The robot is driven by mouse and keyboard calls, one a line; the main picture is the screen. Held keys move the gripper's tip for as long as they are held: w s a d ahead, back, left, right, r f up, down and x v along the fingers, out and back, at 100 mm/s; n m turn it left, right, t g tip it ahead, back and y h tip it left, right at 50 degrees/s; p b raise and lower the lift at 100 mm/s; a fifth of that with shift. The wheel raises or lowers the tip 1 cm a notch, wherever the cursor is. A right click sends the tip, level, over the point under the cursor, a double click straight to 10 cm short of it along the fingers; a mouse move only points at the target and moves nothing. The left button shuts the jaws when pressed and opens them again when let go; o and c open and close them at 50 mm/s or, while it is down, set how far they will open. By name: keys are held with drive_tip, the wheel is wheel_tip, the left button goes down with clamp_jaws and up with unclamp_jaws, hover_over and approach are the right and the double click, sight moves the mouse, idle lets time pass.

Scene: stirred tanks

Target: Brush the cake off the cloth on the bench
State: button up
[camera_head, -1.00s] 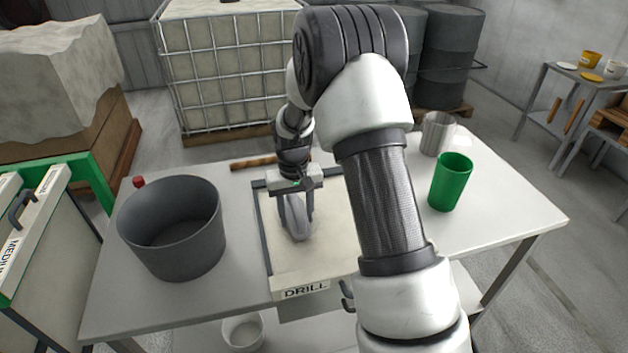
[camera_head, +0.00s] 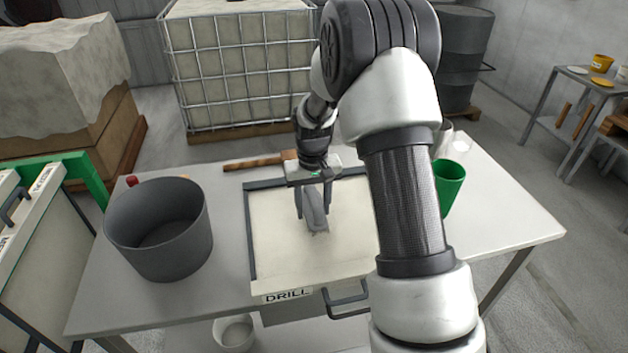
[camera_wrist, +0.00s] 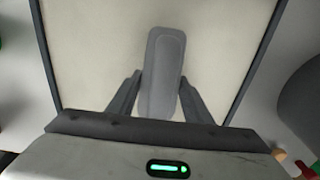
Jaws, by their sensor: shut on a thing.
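The cloth (camera_head: 290,262) is a cream sheet in a dark frame on the bench, with a label reading "DRILL" on its front edge. My gripper (camera_head: 313,212) is over the middle of the cloth and shut on a grey, rounded, paddle-like tool, probably the brush. The wrist view shows the tool (camera_wrist: 165,52) between the two fingers, with the cloth (camera_wrist: 90,45) behind it. The tool's lower end looks close to or on the cloth; I cannot tell if they touch. No distinct cake shows on the visible cloth. My arm hides part of its right side.
A dark grey tub (camera_head: 160,235) stands left of the cloth. A green cup (camera_head: 448,186) stands at the right, partly behind my arm. A wooden stick (camera_head: 255,163) lies behind the frame. A white bowl (camera_head: 234,332) is below the bench. A caged tank (camera_head: 245,70) stands behind.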

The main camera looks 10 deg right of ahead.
sight(313, 194)
drive_tip(key=shift+s+r+p, duration=0.1)
drive_tip(key=shift+r+p, duration=1.45)
drive_tip(key=shift+r, duration=1.25)
